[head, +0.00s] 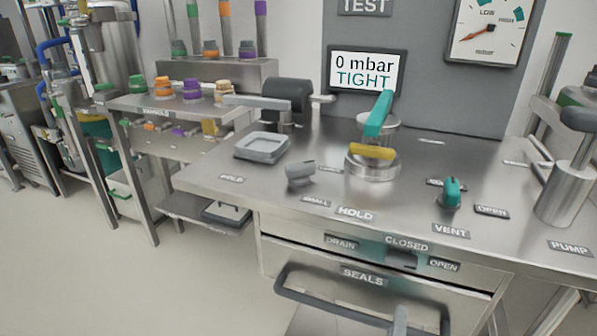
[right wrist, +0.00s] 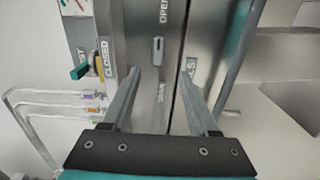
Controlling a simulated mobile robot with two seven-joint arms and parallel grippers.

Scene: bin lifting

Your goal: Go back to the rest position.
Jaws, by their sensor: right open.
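My right gripper (right wrist: 161,80) is open in the right wrist view, its two grey fingers apart with nothing between the tips. It faces the front panel of the steel bench. In the head view only a small grey part at the bottom, in front of the drawer, seems to be my right gripper (head: 400,321). The drain slider (head: 401,259) sits under the CLOSED label; it also shows beyond the fingertips in the right wrist view (right wrist: 157,48). My left gripper is not in view.
The SEALS drawer handle (head: 360,304) juts out close to the right gripper. The bench top (head: 390,220) carries a grey tray (head: 262,148), a teal VENT knob (head: 452,193) and a pump lever (head: 572,170). The screen (head: 366,71) reads 0 mbar TIGHT. Floor at left is clear.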

